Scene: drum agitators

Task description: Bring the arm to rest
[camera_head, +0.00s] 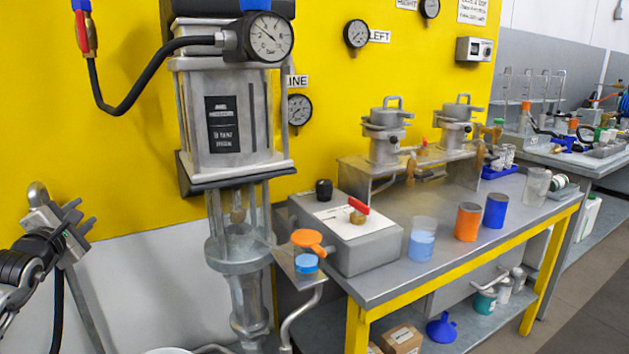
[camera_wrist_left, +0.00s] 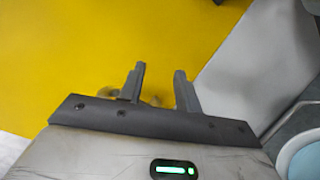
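My left arm (camera_head: 22,268) comes in from the left edge of the head view. Its left gripper (camera_head: 82,214) is raised in front of the yellow wall, to the left of the tall metal drum agitator (camera_head: 225,125). In the left wrist view the left gripper (camera_wrist_left: 160,70) has its two fingers apart, with nothing between them. The fingers are clear of the agitator and the table. My right gripper and right arm do not show in either view.
The steel table (camera_head: 395,285) with yellow edging stands to the right. It holds a grey control box (camera_head: 370,250), an orange can (camera_head: 467,222), a blue can (camera_head: 495,211) and a beaker (camera_head: 422,240). A black hose (camera_head: 130,105) hangs at upper left.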

